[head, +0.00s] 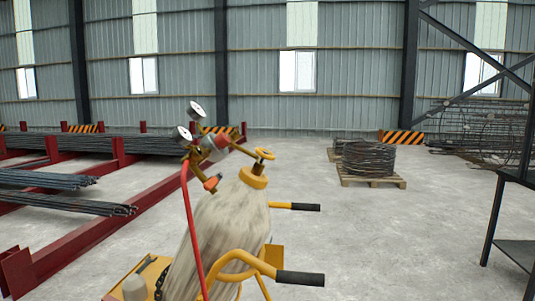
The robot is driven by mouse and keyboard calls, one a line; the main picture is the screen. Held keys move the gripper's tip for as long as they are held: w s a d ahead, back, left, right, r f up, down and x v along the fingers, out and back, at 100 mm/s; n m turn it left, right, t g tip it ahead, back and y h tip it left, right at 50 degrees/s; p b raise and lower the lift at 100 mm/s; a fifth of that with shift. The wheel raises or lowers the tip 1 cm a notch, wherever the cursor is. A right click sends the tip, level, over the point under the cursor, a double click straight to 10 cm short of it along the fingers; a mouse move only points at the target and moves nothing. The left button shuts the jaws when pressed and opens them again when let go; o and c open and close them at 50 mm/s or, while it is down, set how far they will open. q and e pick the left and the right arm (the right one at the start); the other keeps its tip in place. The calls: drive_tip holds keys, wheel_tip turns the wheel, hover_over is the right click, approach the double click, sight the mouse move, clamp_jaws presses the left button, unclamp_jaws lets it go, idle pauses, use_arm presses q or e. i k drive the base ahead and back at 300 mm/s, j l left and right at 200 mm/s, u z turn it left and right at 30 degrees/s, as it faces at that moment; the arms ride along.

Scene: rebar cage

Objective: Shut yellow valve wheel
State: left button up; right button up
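How far the wheel is turned cannot be told. Neither of my grippers is in view.
The cylinder stands in a yellow cart with black-gripped handles (299,278) sticking out right. Red racks with rebar (70,203) fill the left. A wire coil on a pallet (371,181) stands behind right; a dark metal frame (510,200) is at the right edge. Concrete floor between is clear.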

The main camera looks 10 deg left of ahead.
sight(266, 155)
drive_tip(key=i+l+z, duration=0.2)
drive_tip(key=l, duration=0.2)
drive_tip(key=i+l+z, duration=0.2)
drive_tip(key=l, duration=0.15)
drive_tip(key=i+l+z, duration=0.2)
drive_tip(key=l, duration=0.15)
drive_tip(key=i+l+z, duration=0.15)
drive_tip(key=i+l, duration=0.15)
drive_tip(key=i+l+z, duration=0.15)
drive_tip(key=i, duration=0.4)
drive_tip(key=i+u, duration=0.4)
drive_tip(key=i+l+u, duration=0.2)
drive_tip(key=i+u, duration=0.6)
drive_tip(key=u, duration=0.15)
drive_tip(key=i+l+u, duration=0.25)
drive_tip(key=u, duration=0.2)
drive_tip(key=i+l+u, duration=0.15)
drive_tip(key=u, duration=0.25)
drive_tip(key=i+l+u, duration=0.55)
drive_tip(key=u, duration=0.25)
drive_tip(key=i+l+u, duration=0.15)
drive_tip(key=l+u, duration=0.25)
